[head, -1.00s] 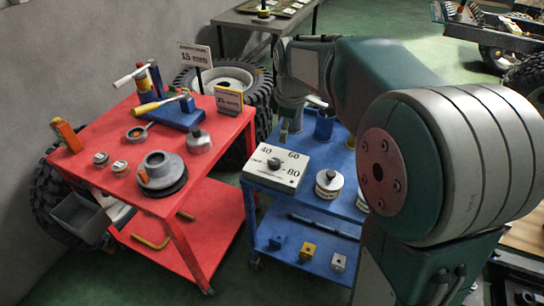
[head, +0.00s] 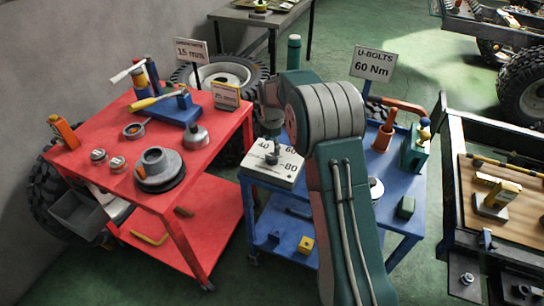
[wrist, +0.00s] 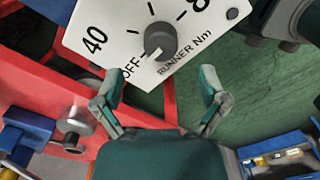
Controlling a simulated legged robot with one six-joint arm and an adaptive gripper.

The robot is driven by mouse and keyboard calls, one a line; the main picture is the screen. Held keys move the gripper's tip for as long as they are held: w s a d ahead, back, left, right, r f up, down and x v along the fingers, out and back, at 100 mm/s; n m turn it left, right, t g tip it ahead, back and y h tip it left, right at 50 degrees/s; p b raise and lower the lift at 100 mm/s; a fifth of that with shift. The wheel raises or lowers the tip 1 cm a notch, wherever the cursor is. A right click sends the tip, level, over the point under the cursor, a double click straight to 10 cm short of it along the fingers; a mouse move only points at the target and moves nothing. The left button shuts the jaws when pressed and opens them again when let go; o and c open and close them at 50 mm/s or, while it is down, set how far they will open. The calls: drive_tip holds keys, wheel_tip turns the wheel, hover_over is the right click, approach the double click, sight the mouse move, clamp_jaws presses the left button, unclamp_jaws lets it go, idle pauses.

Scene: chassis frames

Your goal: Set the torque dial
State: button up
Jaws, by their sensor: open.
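The torque dial is a white box (head: 287,178) on the blue cart, marked 40, 80 and others in the head view. In the wrist view its white face (wrist: 108,32) shows 40, OFF and "RUNNER Nm", with a dark grey round knob (wrist: 160,38) in the middle. A light mark on the knob shows near its lower edge; its exact setting is hard to tell. My gripper (wrist: 159,76) is open and empty, its two fingers apart just below the knob in the wrist view. In the head view my arm partly covers the box's surroundings, and the fingers are hard to make out.
A sign (head: 373,65) reads "U-BOLTS 60 Nm" above the blue cart (head: 398,225). A red cart (head: 215,162) with parts and a "15 mm" sign (head: 190,50) stands left.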

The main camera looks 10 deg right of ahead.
sight(272, 156)
wheel_tip(272, 156, down, 5)
drive_tip(key=shift+f, duration=0.15)
drive_tip(key=c, duration=1.2)
